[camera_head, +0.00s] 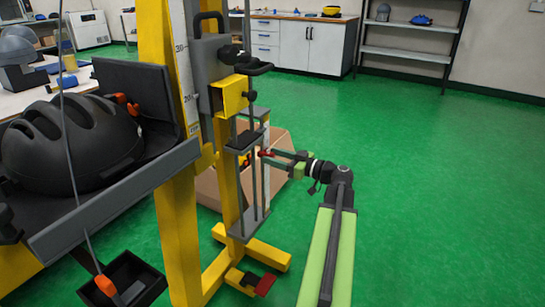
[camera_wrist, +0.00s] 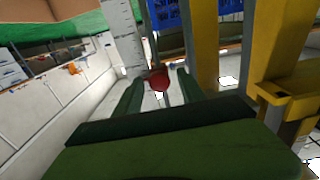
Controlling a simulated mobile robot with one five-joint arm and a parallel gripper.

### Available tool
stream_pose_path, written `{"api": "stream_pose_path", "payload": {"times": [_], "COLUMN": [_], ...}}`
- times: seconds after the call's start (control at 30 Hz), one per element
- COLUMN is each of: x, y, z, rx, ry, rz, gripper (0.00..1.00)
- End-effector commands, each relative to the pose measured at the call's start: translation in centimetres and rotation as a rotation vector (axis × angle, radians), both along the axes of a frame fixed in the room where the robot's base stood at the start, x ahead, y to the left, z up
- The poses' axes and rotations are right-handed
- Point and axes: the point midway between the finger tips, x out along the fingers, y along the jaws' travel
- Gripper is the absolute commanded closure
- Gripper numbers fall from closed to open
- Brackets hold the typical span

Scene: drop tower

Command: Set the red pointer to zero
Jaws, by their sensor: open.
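The red pointer (camera_head: 265,153) sits on the small gauge at the yellow tower, beside thin vertical rods. In the wrist view the pointer (camera_wrist: 158,78) lies between my two green fingertips, with a white marked scale (camera_wrist: 124,40) behind it to the left. My gripper (camera_head: 272,158) is open, reaching in from the right, its tips right at the pointer. The fingers stand on either side of it; I cannot tell whether they touch it. The scale's numbers by the pointer are too small to read.
The yellow tower (camera_head: 178,220) stands close to my gripper, with a grey lower bracket (camera_head: 250,224) under the gauge. A cardboard box (camera_head: 207,187) is behind. A black helmet (camera_head: 70,143) rests on the carriage at left. Green floor is free at right.

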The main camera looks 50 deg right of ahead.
Motion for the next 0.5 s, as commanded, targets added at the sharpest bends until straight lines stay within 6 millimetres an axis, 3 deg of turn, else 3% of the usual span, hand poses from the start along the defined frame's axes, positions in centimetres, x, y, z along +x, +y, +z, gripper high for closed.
{"api": "stream_pose_path", "payload": {"times": [0.37,0.5], "x": [0.91,0.88], "y": [0.2,0.19], "z": [0.0,0.0], "rx": [0.0,0.0], "ry": [0.0,0.0], "rz": [-0.001,-0.002], "gripper": [0.53,0.7]}}
